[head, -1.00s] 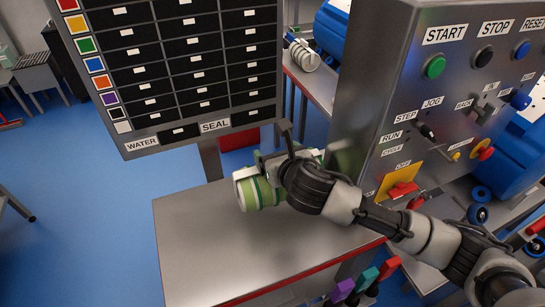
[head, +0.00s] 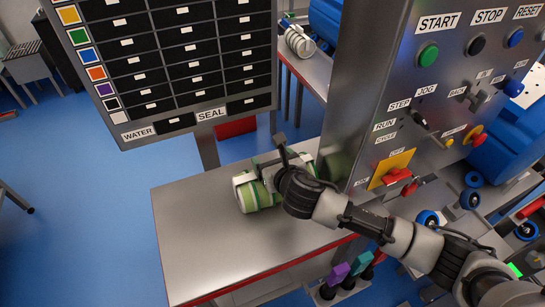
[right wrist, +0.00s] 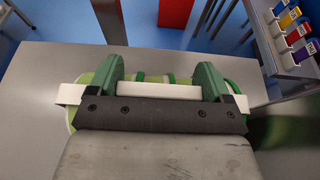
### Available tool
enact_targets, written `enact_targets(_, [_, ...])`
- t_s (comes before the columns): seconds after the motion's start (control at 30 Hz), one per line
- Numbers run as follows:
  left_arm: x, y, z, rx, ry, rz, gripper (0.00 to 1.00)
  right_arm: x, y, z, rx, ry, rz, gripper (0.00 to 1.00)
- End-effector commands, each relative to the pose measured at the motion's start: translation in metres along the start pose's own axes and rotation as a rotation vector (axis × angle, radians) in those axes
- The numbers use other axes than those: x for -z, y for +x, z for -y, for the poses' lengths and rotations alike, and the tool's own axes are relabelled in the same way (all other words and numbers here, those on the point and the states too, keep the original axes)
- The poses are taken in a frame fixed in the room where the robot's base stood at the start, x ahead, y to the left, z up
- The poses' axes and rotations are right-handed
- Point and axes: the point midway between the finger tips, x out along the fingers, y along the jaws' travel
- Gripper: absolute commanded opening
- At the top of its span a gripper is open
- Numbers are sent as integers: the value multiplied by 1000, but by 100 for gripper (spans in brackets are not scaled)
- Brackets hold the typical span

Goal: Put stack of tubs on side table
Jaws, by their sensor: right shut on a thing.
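The stack of tubs (head: 258,195) is a green and white banded roll lying on its side. It is over the back part of the grey metal side table (head: 215,245); I cannot tell for sure whether it touches the top. My right gripper (head: 272,174) is shut on the stack's carrier, at its white handle bar (right wrist: 160,90) between two green uprights in the right wrist view. The stack (right wrist: 235,75) is partly hidden there behind the dark jaw. My left gripper is not in view.
A drawer cabinet (head: 180,60) rises behind the table. Colored handles (head: 350,272) stand at the front right. The table's left and front are clear.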

Motion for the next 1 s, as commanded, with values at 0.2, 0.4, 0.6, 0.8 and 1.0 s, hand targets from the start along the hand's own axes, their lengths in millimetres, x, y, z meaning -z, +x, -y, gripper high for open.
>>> enact_targets(0.2, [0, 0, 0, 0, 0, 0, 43, 2, 1, 0, 0, 0, 0, 89])
enact_targets(0.4, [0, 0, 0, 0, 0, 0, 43, 2, 1, 0, 0, 0, 0, 100])
enact_targets(0.6, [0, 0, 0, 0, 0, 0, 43, 0, -2, 0, 0, -1, 0, 100])
enact_targets(0.8, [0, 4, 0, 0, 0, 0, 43, 1, -28, 0, -1, -1, 0, 100])
enact_targets(1.0, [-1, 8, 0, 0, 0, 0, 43, 2, -68, 0, -1, -1, 0, 100])
